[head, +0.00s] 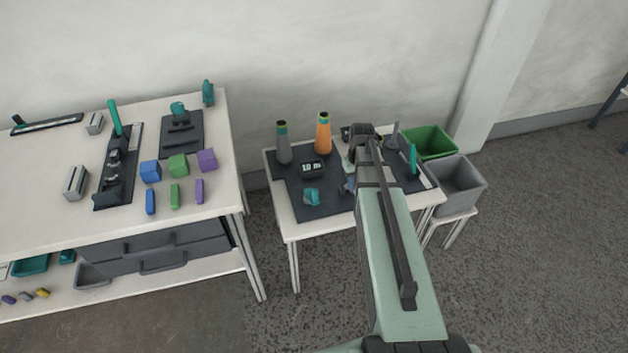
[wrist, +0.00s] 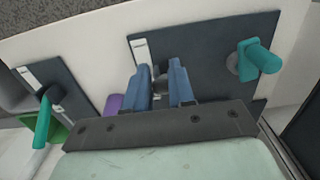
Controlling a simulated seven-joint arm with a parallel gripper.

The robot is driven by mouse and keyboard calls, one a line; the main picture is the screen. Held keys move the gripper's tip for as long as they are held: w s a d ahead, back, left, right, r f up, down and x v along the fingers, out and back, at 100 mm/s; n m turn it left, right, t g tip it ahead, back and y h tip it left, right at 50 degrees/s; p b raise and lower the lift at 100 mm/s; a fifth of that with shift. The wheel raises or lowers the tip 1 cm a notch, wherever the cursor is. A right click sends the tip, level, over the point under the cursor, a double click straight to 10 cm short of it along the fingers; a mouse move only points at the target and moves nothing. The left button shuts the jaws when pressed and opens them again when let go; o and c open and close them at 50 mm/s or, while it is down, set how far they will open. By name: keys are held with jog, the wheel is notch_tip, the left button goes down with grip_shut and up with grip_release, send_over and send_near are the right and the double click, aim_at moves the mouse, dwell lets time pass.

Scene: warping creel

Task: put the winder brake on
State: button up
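My gripper (wrist: 160,82) shows in the wrist view with its two blue fingers apart. A small grey metallic part (wrist: 160,72) on a dark plate (wrist: 208,48) shows between them; I see no clear contact. A teal knob (wrist: 262,58) stands on the same plate to the right. A teal-handled lever (wrist: 42,122) stands on another dark plate at the left; it also shows upright in the head view (head: 412,158) on the small table's right side. No label tells which part is the winder brake. In the head view my arm hides the fingertips and part of the table.
The small table (head: 312,231) also bears a grey cone (head: 283,146), an orange cone (head: 323,134) and a dark display box (head: 312,168). A green bin (head: 432,142) and a grey bin (head: 457,183) stand at its right. A larger bench (head: 40,215) with coloured blocks stands left.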

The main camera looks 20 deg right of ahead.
jog(key=o, duration=0.4)
jog(key=shift+w+f, duration=0.2)
jog(key=shift+w, duration=0.3)
jog(key=shift+w+f, duration=0.15)
jog(key=shift+w, duration=0.3)
jog(key=shift+w+d+f, duration=0.1)
jog(key=shift+f, duration=0.05)
jog(key=shift+s+r, duration=0.25)
jog(key=shift+r, duration=0.05)
jog(key=shift+s+r, duration=0.1)
jog(key=shift+r, duration=3.4)
notch_tip(320, 180, up, 14)
jog(key=shift+f, duration=0.1)
